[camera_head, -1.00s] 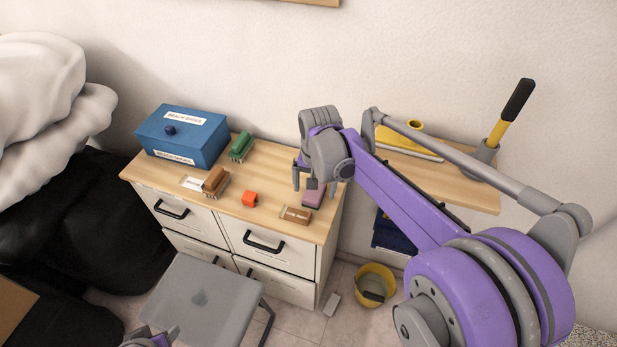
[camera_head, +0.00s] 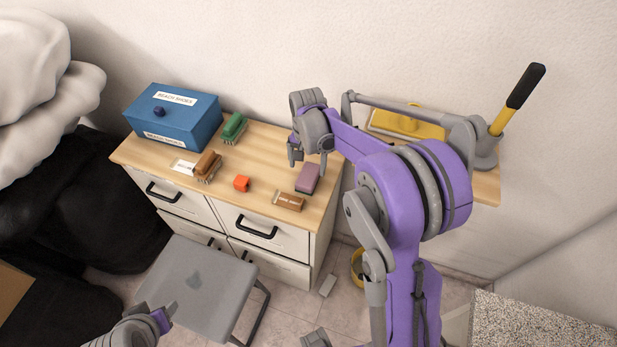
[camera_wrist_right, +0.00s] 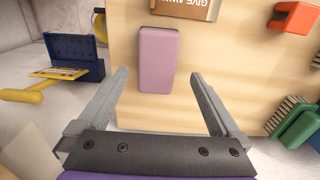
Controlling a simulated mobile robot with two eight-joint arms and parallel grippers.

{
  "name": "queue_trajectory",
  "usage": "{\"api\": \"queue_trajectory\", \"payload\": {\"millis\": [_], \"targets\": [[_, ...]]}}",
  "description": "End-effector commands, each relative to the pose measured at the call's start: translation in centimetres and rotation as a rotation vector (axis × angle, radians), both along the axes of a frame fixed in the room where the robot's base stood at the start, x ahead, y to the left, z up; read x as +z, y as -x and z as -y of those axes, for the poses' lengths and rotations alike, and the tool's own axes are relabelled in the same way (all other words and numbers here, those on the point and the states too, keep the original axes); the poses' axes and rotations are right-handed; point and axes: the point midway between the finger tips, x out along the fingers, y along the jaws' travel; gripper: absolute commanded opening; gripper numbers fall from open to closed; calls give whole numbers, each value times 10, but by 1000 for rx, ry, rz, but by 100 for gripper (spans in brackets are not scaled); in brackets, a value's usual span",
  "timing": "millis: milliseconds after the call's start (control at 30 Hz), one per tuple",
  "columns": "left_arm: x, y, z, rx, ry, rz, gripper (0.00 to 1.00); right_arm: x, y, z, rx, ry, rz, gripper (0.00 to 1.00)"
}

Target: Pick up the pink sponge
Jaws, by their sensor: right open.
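The pink sponge (camera_head: 308,178) lies flat on the wooden top of the drawer cabinet (camera_head: 262,165), near its right edge. My right gripper (camera_head: 309,164) is open and empty above the cabinet top, just behind the sponge in the head view. In the right wrist view the sponge (camera_wrist_right: 158,58) lies ahead of and between the two spread fingers (camera_wrist_right: 163,100), apart from both. My left gripper (camera_head: 168,312) shows in part at the bottom left, far from the sponge; its fingers look spread.
A brown labelled block (camera_head: 288,201) lies close to the sponge. An orange piece (camera_head: 241,183), a brown brush (camera_head: 207,166), a green brush (camera_head: 233,127) and a blue box (camera_head: 172,117) stand further left. A grey stool (camera_head: 198,285) stands in front.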

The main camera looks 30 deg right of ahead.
Motion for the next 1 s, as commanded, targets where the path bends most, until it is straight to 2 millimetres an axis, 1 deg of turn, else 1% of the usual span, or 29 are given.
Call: {"api": "queue_trajectory", "payload": {"millis": [133, 200, 300, 567, 700, 767, 800, 967, 1000], "targets": [[3, -1, 0, 0, 0, 2, 50, -23, 1, 7, -2, 0, 0, 100], [2, -1, 0, 0, 0, 1, 50, -33, 1, 7, -1, 0, 0, 100], [2, -1, 0, 0, 0, 1, 50, -41, 1, 6, 0, 0, 0, 100], [2, -1, 0, 0, 0, 1, 50, -44, 1, 6, 0, 0, 0, 100], [2, -1, 0, 0, 0, 1, 50, -43, 1, 6, 0, 0, 0, 75], [2, -1, 0, 0, 0, 1, 50, -43, 1, 6, 0, 0, 0, 64], [2, -1, 0, 0, 0, 1, 50, -43, 1, 6, 0, 0, 0, 57], [2, -1, 0, 0, 0, 1, 50, -43, 1, 6, 0, 0, 0, 28], [2, -1, 0, 0, 0, 1, 50, -43, 1, 6, 0, 0, 0, 21]]}}
